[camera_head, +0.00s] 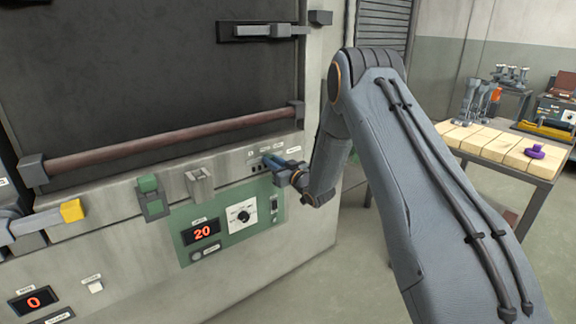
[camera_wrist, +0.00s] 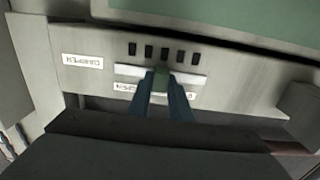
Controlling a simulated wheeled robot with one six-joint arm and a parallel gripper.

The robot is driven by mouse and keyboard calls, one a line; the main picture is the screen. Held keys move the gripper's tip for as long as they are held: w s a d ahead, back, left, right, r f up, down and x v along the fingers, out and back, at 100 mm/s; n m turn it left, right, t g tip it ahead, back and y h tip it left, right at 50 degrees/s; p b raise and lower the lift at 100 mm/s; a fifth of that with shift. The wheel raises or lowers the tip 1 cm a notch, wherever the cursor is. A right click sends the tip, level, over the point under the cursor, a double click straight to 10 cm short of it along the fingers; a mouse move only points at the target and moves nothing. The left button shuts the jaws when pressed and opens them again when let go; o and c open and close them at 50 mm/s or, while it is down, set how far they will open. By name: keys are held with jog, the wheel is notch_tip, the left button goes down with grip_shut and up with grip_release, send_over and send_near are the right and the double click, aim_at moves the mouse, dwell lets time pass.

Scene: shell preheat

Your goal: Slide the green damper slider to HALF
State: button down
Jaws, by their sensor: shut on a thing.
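The green damper slider (camera_wrist: 161,77) sits on a pale horizontal track (camera_wrist: 190,79) in the wrist view, close to the middle of the track's visible length. My gripper (camera_wrist: 161,91) is shut on it, with one blue finger on each side. A label reading DAMPER (camera_wrist: 82,61), upside down, lies left of the track. Labels along the track are partly hidden by my fingers, so I cannot read the mark at the slider. In the head view my gripper (camera_head: 272,162) is against the panel's upper right, and the slider is hidden there.
A green control panel (camera_head: 185,225) with a red 20 display (camera_head: 202,231) and a dial (camera_head: 242,215) lies below my gripper. A long brown door handle (camera_head: 170,140) runs above, left of my gripper. A workbench (camera_head: 480,140) stands at the right.

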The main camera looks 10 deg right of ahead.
jog(key=shift+s+a, duration=0.1)
jog(key=c, duration=1.6)
grip_release()
jog(key=shift+s, duration=0.1)
jog(key=b+v, duration=0.1)
jog(key=v, duration=0.6)
jog(key=shift+s+d+b, duration=0.25)
jog(key=shift+b, duration=0.05)
